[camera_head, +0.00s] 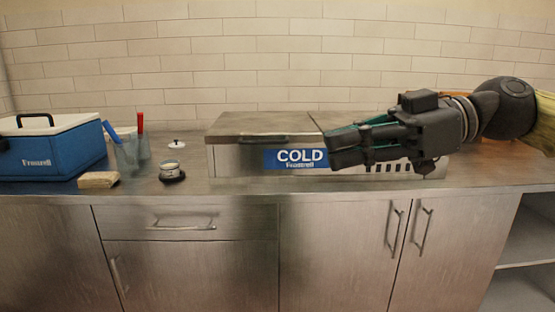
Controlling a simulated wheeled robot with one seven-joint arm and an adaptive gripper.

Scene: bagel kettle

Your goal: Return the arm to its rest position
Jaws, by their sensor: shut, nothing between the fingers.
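My gripper (332,148) is dark grey with teal linkages. It comes in from the right and points left, in front of the steel box marked COLD (228,161). Its fingers are shut and hold nothing. It hides the right part of the box's front. I cannot tell how far it is from the box.
A steel counter (230,190) runs across the view, with drawers and doors below. A blue cooler (50,155), a tan block (98,180), a clear holder with blue and red handles (130,155) and a small jar (171,171) stand at left. Open shelves are at right.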

